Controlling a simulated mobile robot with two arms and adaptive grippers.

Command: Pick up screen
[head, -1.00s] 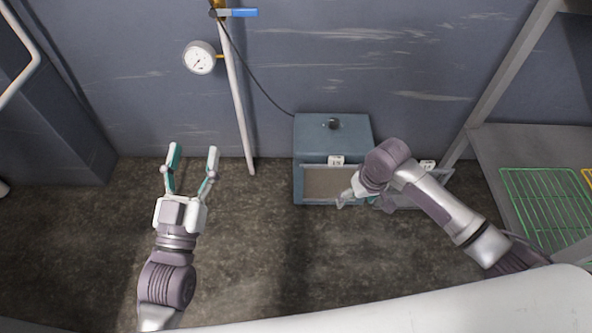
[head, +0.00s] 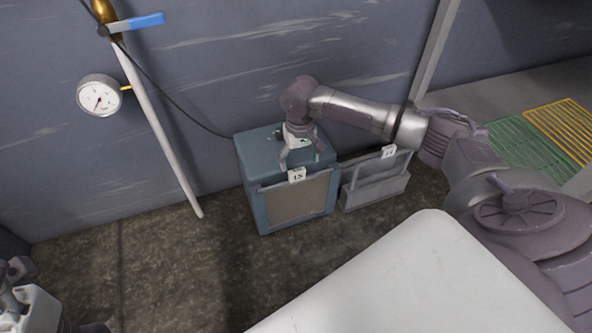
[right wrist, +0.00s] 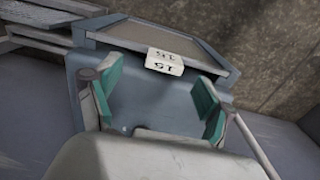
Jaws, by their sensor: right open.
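The screen (head: 296,200), a brownish mesh panel in a grey-blue frame, stands against the front of a blue box (head: 262,152). A white tag (head: 297,174) marked 15 sits at its top edge. My right gripper (head: 300,157) is open above the box top, close behind the tag. In the right wrist view, the open teal-padded fingers (right wrist: 157,103) point toward the screen's top edge, with the tag (right wrist: 165,62) between and beyond them. The screen (right wrist: 165,36) shows there beyond the tag. Part of my left gripper (head: 22,290) shows at the lower left; its jaw state is unclear.
A grey slotted holder (head: 375,190) with another tag (head: 388,152) stands right of the box. A pressure gauge (head: 99,96) and pipe (head: 160,125) are on the left. Green (head: 525,143) and yellow (head: 570,125) racks lie on a shelf at right. Floor in front is clear.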

